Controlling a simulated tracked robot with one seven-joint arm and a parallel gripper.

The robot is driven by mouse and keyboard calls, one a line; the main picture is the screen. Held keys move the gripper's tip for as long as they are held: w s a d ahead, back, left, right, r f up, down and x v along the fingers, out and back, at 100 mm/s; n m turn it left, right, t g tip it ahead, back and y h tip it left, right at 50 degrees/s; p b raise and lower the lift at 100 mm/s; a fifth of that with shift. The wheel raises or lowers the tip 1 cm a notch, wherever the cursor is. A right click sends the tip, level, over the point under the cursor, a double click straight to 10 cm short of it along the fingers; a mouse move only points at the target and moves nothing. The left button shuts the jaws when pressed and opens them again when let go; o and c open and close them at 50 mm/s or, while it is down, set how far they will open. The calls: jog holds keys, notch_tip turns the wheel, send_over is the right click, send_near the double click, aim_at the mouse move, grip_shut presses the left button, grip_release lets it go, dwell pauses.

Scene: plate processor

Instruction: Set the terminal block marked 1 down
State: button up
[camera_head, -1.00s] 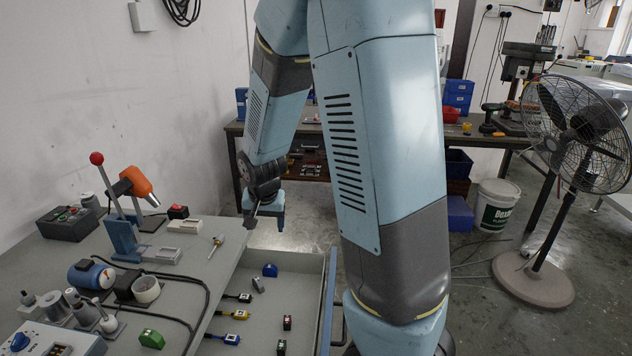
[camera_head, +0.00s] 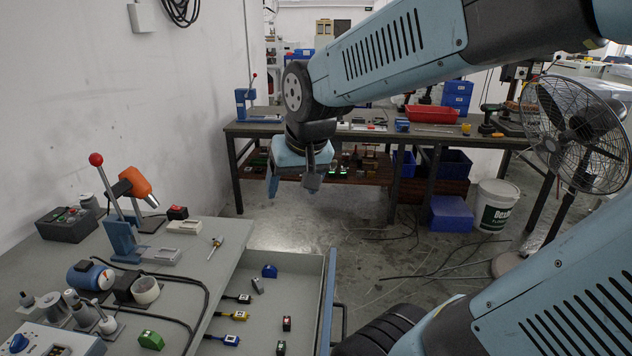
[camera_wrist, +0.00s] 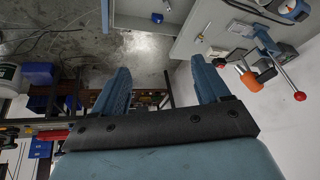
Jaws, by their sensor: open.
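My gripper (camera_head: 293,186) hangs above the floor past the drawer's far end, with its two fingers apart. It also shows in the wrist view (camera_wrist: 163,75), with nothing between the fingers. No marking 1 is readable, so I cannot tell which piece is the terminal block marked 1. Small block-like pieces lie in the open drawer (camera_head: 302,258): a blue one (camera_head: 269,271), a grey one (camera_head: 257,285), and red-and-black ones (camera_head: 286,323).
A lever press (camera_head: 121,235) with a red knob and an orange head (camera_head: 136,183) stand on the bench. A black cable (camera_head: 190,278) crosses the bench top. A second workbench (camera_head: 235,128) stands behind, with a fan (camera_head: 570,120) and white bucket (camera_head: 494,205) at right.

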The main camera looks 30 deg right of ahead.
jog(key=s+d+r+n, duration=0.1)
jog(key=s+r, duration=0.2)
jog(key=s, duration=0.4)
jog(key=shift+s+r+n+t, duration=0.15)
jog(key=shift+r+n+t, duration=0.05)
jog(key=shift+n+t, duration=0.1)
